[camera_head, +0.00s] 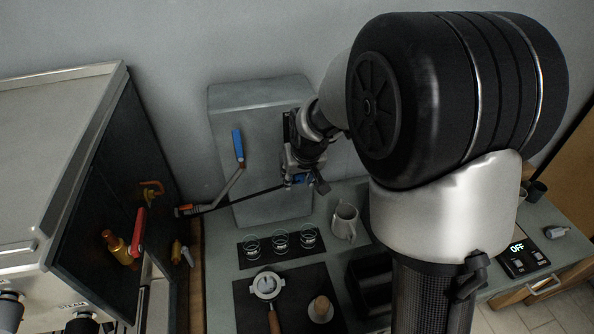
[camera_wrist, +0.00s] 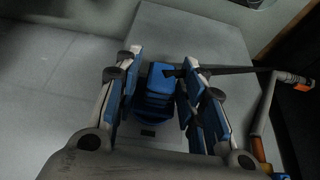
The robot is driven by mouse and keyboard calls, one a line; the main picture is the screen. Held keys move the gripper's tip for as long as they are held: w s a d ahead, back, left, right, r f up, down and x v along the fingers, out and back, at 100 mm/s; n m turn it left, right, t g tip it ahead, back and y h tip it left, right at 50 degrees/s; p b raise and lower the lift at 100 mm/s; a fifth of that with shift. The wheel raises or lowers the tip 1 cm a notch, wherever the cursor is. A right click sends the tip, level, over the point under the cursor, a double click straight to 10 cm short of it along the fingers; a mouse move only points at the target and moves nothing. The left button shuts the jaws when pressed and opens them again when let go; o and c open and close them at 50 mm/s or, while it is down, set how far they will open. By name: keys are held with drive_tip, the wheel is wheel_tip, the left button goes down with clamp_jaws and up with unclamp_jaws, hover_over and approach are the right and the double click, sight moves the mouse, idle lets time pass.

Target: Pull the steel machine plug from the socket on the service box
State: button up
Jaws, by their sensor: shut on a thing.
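The grey service box (camera_head: 262,125) stands against the wall in the head view, and its face also shows in the wrist view (camera_wrist: 205,40). My gripper (camera_head: 300,170) is at the box's right side. In the wrist view, my gripper (camera_wrist: 158,90) has its blue-padded fingers closed around a blue plug (camera_wrist: 158,82). A dark cable runs from the plug towards the right in that view. The socket is largely hidden by the plug and fingers, and I cannot tell how deeply the plug sits in it.
A pipe with a blue-handled lever (camera_head: 238,145) and orange end is left of my gripper. The steel machine (camera_head: 60,160) stands at left, with a red-handled valve (camera_head: 138,232). Glasses (camera_head: 280,238), a jug (camera_head: 344,221), a portafilter (camera_head: 267,286) and a scale (camera_head: 524,258) are on the counter.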

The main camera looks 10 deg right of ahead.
clamp_jaws()
drive_tip(key=shift+s, duration=0.65)
idle(0.9)
drive_tip(key=shift+s+b, duration=0.3)
drive_tip(key=shift+s, duration=0.25)
drive_tip(key=shift+s, duration=0.1)
drive_tip(key=shift+s, duration=1.2)
drive_tip(key=shift+s, duration=0.1)
